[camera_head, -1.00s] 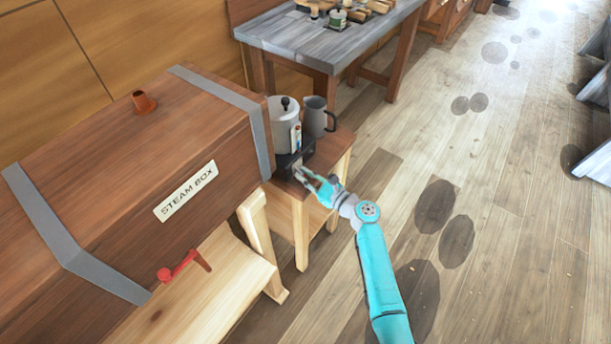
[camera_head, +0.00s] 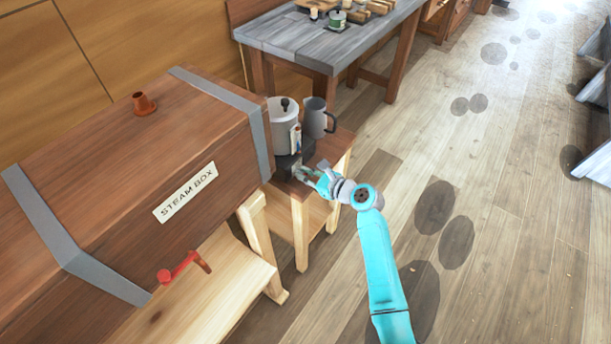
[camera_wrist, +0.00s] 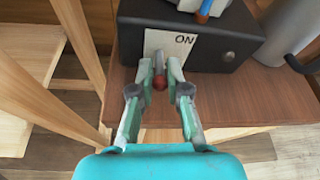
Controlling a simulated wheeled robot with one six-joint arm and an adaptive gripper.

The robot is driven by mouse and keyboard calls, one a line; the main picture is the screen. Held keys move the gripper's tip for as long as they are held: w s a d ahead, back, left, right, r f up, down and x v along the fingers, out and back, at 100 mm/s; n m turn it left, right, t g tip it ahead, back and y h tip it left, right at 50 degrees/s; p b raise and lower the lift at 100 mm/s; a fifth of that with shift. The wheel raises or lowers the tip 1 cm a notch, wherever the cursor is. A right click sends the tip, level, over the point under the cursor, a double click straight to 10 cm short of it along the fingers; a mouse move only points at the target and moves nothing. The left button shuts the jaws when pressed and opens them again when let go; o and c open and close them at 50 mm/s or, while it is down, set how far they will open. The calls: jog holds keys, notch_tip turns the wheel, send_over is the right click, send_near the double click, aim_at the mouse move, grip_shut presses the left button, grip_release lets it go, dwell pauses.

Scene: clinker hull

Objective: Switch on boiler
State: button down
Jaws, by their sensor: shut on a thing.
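The boiler (camera_head: 284,130) is a pale pot with a black lid knob, standing on a black base on a small wooden stand. In the wrist view the front of the black base (camera_wrist: 215,50) carries a white plate (camera_wrist: 170,42) marked "ON". In the head view my gripper (camera_head: 303,175) is at the front of the base, too small there to show the lever.
A grey mug (camera_head: 318,120) stands right beside the boiler on the wooden stand (camera_head: 325,155). The large steam box (camera_head: 130,185), with a red handle (camera_head: 180,268), is close on the left. A grey-topped workbench (camera_head: 310,45) stands behind. The floor on the right is open.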

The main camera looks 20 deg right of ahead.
jog(key=g+h, duration=0.1)
jog(key=r+g, duration=0.1)
jog(key=shift+w+a+r+g+h, duration=0.1)
jog(key=shift+w+r+g+h, duration=0.05)
jog(key=shift+g+h, duration=0.2)
jog(key=shift+w+a+r+g+h, duration=0.1)
jog(key=shift+r+g+h, duration=0.25)
jog(key=shift+g+h, duration=0.6)
jog(key=c, duration=1.2)
grip_release()
jog(key=v, duration=1.2)
jog(key=shift+w+r, duration=0.1)
jog(key=shift+w, duration=0.05)
